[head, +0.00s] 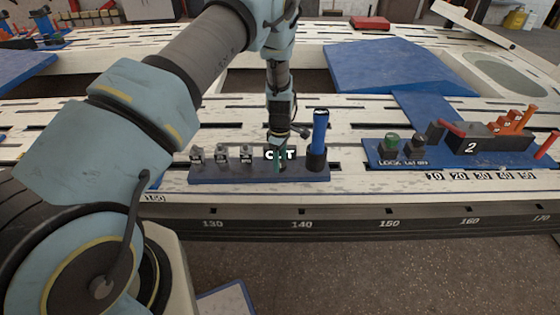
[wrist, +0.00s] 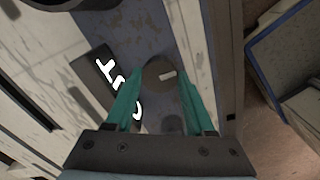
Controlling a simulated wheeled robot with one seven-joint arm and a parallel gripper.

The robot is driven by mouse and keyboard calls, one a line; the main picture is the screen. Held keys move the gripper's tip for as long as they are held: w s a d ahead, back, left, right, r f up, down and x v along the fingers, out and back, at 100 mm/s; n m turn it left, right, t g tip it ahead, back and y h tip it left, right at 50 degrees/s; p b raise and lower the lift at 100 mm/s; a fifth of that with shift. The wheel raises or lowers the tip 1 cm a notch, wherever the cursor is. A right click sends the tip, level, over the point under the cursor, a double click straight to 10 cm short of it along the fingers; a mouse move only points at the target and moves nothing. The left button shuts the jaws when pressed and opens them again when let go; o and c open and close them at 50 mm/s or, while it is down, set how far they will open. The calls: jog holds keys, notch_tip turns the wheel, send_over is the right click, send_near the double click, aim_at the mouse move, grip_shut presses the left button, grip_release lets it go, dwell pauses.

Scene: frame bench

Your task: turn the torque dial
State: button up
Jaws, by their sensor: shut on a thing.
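My gripper (head: 279,160) points down at the dark blue strip (head: 215,176) on the white slotted bench. In the wrist view its teal fingers (wrist: 161,80) are shut on the sides of a round dark dial (wrist: 158,72). The dial's top carries a short white mark, lying nearly level in that view. A black label with white letters (wrist: 109,73) stands beside the dial; my left finger covers part of its lettering, and in the head view my gripper hides part of it too. The dial itself is mostly hidden in the head view.
Several small grey switches (head: 222,156) stand left of my gripper. A blue-handled tool (head: 320,127) stands upright close on the right. Farther right, a blue plate (head: 375,155) bears a green knob (head: 391,141), a block marked 2 (head: 484,147) and orange pieces (head: 514,119).

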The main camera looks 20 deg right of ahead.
grip_shut()
dwell(0.3)
jog(key=m, duration=0.4)
jog(key=shift+m, duration=0.4)
jog(key=m, duration=0.4)
jog(key=shift+b, duration=0.4)
jog(key=m, duration=0.5)
jog(key=shift+d, duration=0.1)
jog(key=shift+m, duration=1.9)
